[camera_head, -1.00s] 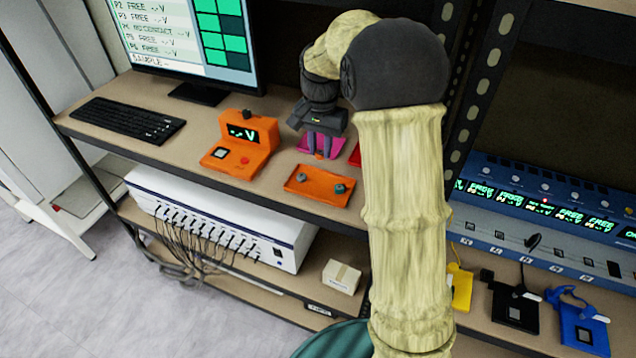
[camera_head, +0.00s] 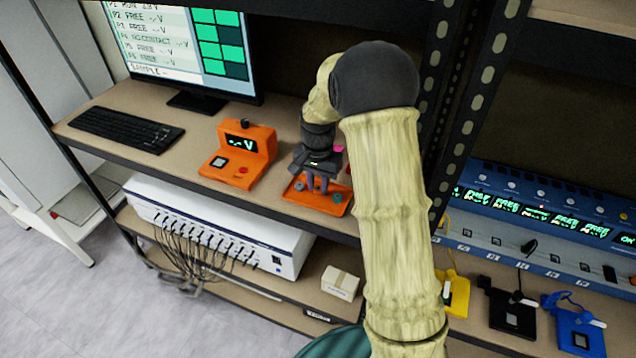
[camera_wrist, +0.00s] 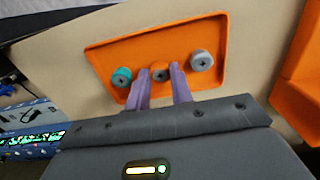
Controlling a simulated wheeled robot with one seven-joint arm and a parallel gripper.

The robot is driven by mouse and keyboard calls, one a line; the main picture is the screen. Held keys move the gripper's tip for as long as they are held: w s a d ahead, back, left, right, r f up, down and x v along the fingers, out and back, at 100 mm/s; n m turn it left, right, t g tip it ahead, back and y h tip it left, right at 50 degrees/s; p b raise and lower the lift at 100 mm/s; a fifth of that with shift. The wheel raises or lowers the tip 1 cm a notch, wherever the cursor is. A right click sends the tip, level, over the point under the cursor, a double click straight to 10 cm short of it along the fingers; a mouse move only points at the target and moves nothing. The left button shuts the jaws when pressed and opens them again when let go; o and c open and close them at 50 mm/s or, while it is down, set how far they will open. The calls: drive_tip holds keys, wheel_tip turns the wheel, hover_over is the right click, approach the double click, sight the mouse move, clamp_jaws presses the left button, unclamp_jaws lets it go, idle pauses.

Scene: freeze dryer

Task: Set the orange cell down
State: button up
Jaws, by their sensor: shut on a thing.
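My gripper (camera_head: 317,184) is low over the orange tray (camera_head: 322,208). In the wrist view, its two purple fingers (camera_wrist: 160,74) are shut on the orange cell (camera_wrist: 160,69), a small round piece with a dark centre. The cell sits between a teal cell (camera_wrist: 122,76) and a grey cell (camera_wrist: 201,60), inside the orange tray (camera_wrist: 105,53). I cannot tell whether the held cell touches the tray floor. In the head view my fingers hide the orange cell.
An orange reader (camera_head: 240,155) showing "V" stands left of the tray. A keyboard (camera_head: 125,128) and a monitor (camera_head: 185,45) are farther left and back. A pink tray (camera_head: 339,149) is partly hidden behind my gripper. The shelf's front edge is close to the orange tray.

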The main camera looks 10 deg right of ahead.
sight(318, 189)
drive_tip(key=shift+f, duration=0.25)
drive_tip(key=shift+f, duration=0.15)
drive_tip(key=o, duration=0.7)
drive_tip(key=shift+o, duration=0.2)
wheel_tip(318, 189, up, 12)
drive_tip(key=b, duration=0.1)
drive_tip(key=shift+r, duration=0.2)
drive_tip(key=s+f+n+t, duration=0.1)
drive_tip(key=s+f+n, duration=0.2)
drive_tip(key=s, duration=0.7)
drive_tip(key=s+f+n+t, duration=0.1)
drive_tip(key=s+f+n, duration=0.3)
drive_tip(key=s, duration=0.7)
drive_tip(key=shift+f+t, duration=0.2)
drive_tip(key=shift+t, duration=0.1)
